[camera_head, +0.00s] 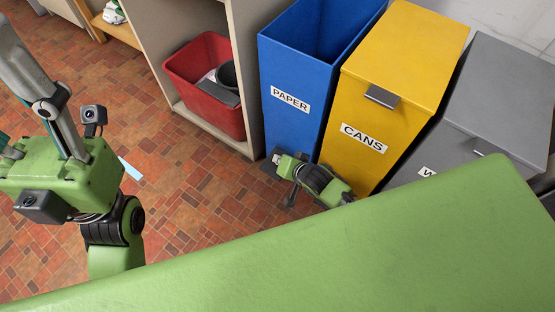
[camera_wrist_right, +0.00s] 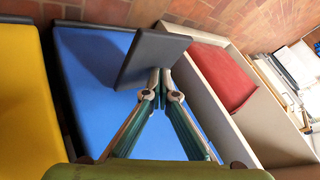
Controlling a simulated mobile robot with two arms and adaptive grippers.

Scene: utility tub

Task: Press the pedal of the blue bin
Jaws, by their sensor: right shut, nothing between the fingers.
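The blue bin (camera_head: 290,70), labelled PAPER, stands to the left of the yellow bin. Its top is open and I see down into its dark blue inside. Its dark grey pedal (camera_head: 268,167) juts out low at the front, partly covered by my right gripper (camera_head: 278,158). In the right wrist view the pedal (camera_wrist_right: 153,58) is a flat plate against the blue bin's front (camera_wrist_right: 85,75). My right gripper (camera_wrist_right: 160,78) is shut and empty, its tips at the pedal's edge; contact is unclear. My left gripper (camera_head: 38,105) is partly cut off at the left, so its opening is unclear.
The yellow CANS bin (camera_head: 405,45) and a grey bin (camera_head: 500,95) stand to the right. A red tub (camera_head: 205,75) sits in a beige shelf unit (camera_head: 240,45) to the left. Brick floor is clear in front, apart from a light blue strip (camera_head: 130,168).

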